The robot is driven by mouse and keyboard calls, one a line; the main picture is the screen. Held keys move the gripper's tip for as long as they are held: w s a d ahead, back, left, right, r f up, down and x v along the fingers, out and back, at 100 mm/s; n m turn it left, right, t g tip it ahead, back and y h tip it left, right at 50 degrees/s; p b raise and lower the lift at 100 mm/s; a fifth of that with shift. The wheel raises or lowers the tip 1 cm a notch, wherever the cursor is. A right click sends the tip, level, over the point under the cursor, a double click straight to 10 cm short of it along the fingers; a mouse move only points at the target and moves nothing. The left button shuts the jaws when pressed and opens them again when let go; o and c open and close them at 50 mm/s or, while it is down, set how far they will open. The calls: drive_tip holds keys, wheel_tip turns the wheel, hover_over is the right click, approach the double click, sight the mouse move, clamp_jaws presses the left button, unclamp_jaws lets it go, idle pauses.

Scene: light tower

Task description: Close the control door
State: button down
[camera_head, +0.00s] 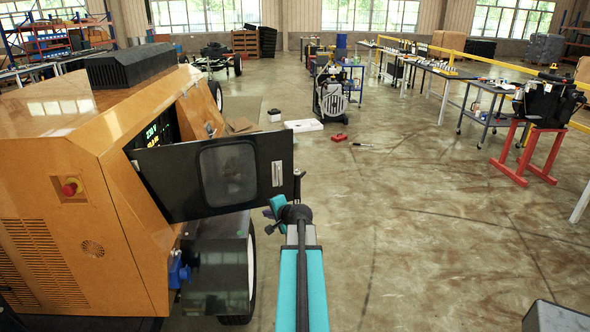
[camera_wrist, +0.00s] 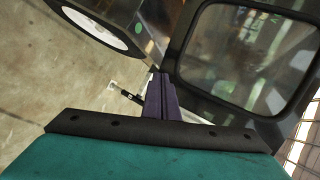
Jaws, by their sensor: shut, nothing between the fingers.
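The control door (camera_head: 265,150) is a dark panel with a rounded window and a pale latch plate near its right edge. It stands open, swung out from the orange light tower body (camera_head: 130,230). Behind it, part of the control panel (camera_head: 158,135) shows with lit yellow-green text. My gripper (camera_head: 299,183) is just right of the door's free edge. In the wrist view the shut, empty fingers (camera_wrist: 160,92) point toward the door's dark frame (camera_wrist: 190,75), with its window at upper right. I cannot tell whether the fingers touch the door.
A red emergency button (camera_head: 71,187) is on the body's side. The tower's wheel (camera_wrist: 105,30) is below the door. A white flat box (camera_head: 303,125) and a red item (camera_head: 340,137) lie on the floor beyond.

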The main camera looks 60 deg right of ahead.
drive_tip(key=s+d+r+m+h, duration=0.4)
drive_tip(key=s+d+r, duration=0.5)
drive_tip(key=d+r, duration=0.3)
drive_tip(key=shift+s+r, duration=0.35)
drive_tip(key=shift+t, duration=0.3)
drive_tip(key=p, duration=0.3)
approach(292, 167)
drive_tip(key=shift+w+d+f, duration=0.55)
drive_tip(key=shift+w+f, duration=0.25)
drive_tip(key=shift+w+d+p, duration=0.5)
drive_tip(key=shift+w+d, duration=0.1)
drive_tip(key=shift+w, duration=0.2)
drive_tip(key=shift+w+d+p, duration=0.5)
drive_tip(key=shift+w+d, duration=0.1)
drive_tip(key=shift+w, duration=0.15)
